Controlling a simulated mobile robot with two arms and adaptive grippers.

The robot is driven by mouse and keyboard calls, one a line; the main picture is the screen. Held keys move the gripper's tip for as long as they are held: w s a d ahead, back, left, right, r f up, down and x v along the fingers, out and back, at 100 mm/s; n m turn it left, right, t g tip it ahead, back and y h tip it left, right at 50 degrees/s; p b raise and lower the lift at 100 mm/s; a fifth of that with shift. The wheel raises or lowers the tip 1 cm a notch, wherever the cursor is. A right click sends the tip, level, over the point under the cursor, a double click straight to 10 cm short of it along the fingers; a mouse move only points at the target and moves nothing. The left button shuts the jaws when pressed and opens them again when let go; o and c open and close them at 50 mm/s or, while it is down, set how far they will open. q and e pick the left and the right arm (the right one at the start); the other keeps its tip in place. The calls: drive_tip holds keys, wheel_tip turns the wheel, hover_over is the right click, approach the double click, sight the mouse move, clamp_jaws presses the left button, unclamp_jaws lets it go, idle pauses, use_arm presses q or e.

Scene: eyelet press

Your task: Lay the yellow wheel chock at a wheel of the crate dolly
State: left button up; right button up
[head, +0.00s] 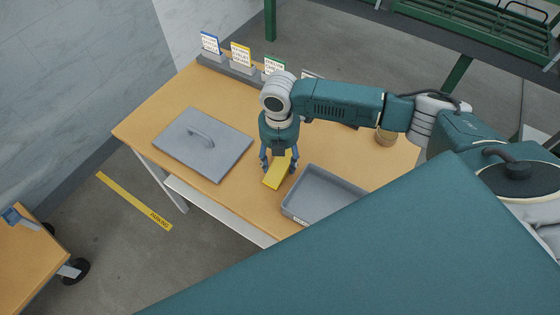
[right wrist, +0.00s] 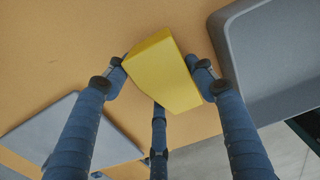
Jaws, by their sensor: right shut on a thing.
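The yellow wheel chock (head: 275,178) is a wedge-shaped block, seen over the wooden table in the head view. My right gripper (head: 278,166) points down and is shut on it. In the right wrist view the chock (right wrist: 165,75) sits between the blue fingers, with one finger on each side. I cannot tell whether it touches the table top. A wooden deck (head: 30,255) with a black wheel (head: 75,271) at the lower left may be the crate dolly; it is cut off by the picture edge. My left gripper is not in view.
On the table (head: 185,85) lie a grey lid with a handle (head: 203,146) left of the chock and a grey tray (head: 318,175) right of it. Labelled card holders (head: 240,58) line the back edge. Yellow floor tape (head: 130,198) lies between table and wheeled deck.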

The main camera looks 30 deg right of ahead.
sight(279, 158)
wheel_tip(279, 158, up, 20)
drive_tip(key=shift+f+b, duration=0.25)
drive_tip(key=shift+b, duration=0.5)
drive_tip(key=shift+s+a+r+m, duration=0.5)
drive_tip(key=shift+s+m, duration=1.3)
drive_tip(key=shift+m, duration=2.25)
drive_tip(key=shift+s+a+r+m, duration=0.1)
drive_tip(key=shift+s+a+m, duration=0.65)
drive_tip(key=shift+s+m, duration=2.15)
drive_tip(key=shift+s+a+r+m, duration=0.25)
drive_tip(key=shift+s+a+m, duration=0.4)
drive_tip(key=shift+m, duration=4.5)
drive_tip(key=shift+a+f, duration=0.1)
